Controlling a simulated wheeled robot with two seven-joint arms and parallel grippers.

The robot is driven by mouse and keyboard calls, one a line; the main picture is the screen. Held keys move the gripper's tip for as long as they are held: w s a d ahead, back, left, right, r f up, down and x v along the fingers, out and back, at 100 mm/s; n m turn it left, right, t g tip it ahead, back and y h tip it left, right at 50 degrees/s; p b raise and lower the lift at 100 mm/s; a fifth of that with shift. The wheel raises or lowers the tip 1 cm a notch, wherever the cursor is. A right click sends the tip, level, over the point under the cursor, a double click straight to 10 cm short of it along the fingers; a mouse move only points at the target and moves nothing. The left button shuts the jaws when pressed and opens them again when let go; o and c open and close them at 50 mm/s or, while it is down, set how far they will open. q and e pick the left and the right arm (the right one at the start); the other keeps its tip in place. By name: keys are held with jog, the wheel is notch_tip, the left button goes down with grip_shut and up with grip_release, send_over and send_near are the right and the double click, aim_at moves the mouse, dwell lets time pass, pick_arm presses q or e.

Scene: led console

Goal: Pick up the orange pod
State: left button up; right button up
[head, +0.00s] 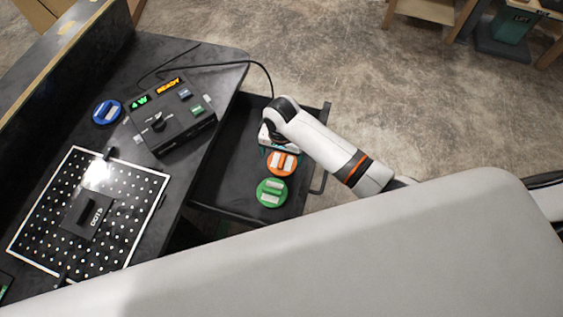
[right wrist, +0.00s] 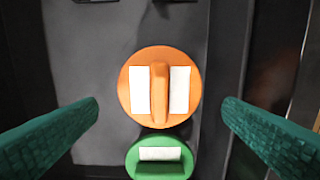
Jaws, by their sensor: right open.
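The orange pod (head: 281,163) is a round disc with a raised grip bar and two white patches. It lies in the open drawer (head: 226,183), just beyond the green pod (head: 271,192). In the right wrist view the orange pod (right wrist: 160,87) is near the middle, between and beyond the fingertips. My right gripper (right wrist: 159,112) is open and empty, with one green finger on each side of the view. In the head view my right wrist hides most of the gripper, over the drawer by the orange pod. My left gripper is not in view.
A black console (head: 170,116) with lit displays stands on the dark desk beside the drawer. A blue pod (head: 107,112) and a dotted panel (head: 130,222) are also on the desk. The green pod (right wrist: 160,158) sits close below the orange one. Drawer walls are near.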

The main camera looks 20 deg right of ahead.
aim_at(282, 160)
jog(key=shift+f, duration=0.75)
jog(key=shift+w+f, duration=0.1)
jog(key=shift+f, duration=0.2)
notch_tip(282, 160, down, 3)
jog(key=shift+d+r, duration=0.1)
jog(key=shift+d, duration=0.05)
notch_tip(282, 160, down, 2)
jog(key=shift+w+f, duration=0.1)
jog(key=shift+w, duration=0.05)
jog(key=shift+f, duration=0.15)
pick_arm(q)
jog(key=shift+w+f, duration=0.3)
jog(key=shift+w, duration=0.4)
pick_arm(e)
jog(key=c, duration=0.7)
